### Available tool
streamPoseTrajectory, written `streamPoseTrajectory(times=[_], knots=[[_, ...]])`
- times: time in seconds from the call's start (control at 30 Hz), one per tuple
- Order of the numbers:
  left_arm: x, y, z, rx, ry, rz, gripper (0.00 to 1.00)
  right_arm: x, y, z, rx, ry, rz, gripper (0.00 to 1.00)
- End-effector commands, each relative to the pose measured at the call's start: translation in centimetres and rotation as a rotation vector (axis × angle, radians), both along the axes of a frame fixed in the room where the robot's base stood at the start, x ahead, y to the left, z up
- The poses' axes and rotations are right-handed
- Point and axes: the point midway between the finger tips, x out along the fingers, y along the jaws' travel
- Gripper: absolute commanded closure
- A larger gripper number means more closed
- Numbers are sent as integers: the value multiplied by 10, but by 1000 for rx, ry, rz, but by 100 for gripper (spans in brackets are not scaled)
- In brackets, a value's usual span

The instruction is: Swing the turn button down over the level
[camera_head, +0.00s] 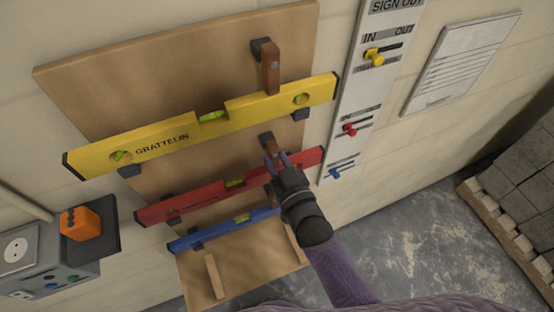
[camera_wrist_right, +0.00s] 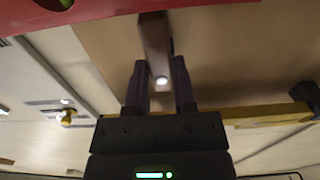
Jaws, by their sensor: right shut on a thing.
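A board on the wall (camera_head: 90,85) carries a yellow level (camera_head: 255,112), a red level (camera_head: 190,201) and a blue level (camera_head: 215,232). A brown wooden turn button (camera_head: 270,146) sits above the right part of the red level. My right gripper (camera_head: 278,160) is shut on this turn button, which also shows between the fingers in the right wrist view (camera_wrist_right: 155,45). The gripper and arm hide the button's lower end and part of the red level. Another turn button (camera_head: 271,70) points down at the yellow level's top edge. My left gripper is not in view.
A white sign-out strip (camera_head: 352,105) with yellow, red and blue sliders stands right of the board. A grey box (camera_head: 45,265) and an orange block (camera_head: 82,223) are at lower left. Grey blocks on a pallet (camera_head: 510,185) stand at right.

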Motion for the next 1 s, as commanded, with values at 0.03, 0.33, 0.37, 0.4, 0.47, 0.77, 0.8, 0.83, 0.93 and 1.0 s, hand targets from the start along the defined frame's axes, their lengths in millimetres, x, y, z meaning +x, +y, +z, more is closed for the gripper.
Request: streamPoseTrajectory(times=[0.03,0.33,0.37,0.4,0.47,0.77,0.8,0.83,0.93,1.0], knots=[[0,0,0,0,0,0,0,0,0,1,-2,-4,0,100],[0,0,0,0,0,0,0,1,0,1,-2,-5,0,57],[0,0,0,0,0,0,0,0,0,1,-2,-4,0,51],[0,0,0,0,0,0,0,0,0,1,-2,-4,0,42],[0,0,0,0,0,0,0,0,0,1,-1,-3,0,32],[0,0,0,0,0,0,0,-3,-1,0,-1,0,0,32],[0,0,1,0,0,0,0,-7,-2,0,-1,1,0,32],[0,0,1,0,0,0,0,-12,-4,0,-1,1,0,32],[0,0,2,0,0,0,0,-35,-11,-1,-3,2,0,32],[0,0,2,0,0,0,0,-53,-17,-1,-3,3,1,32]])
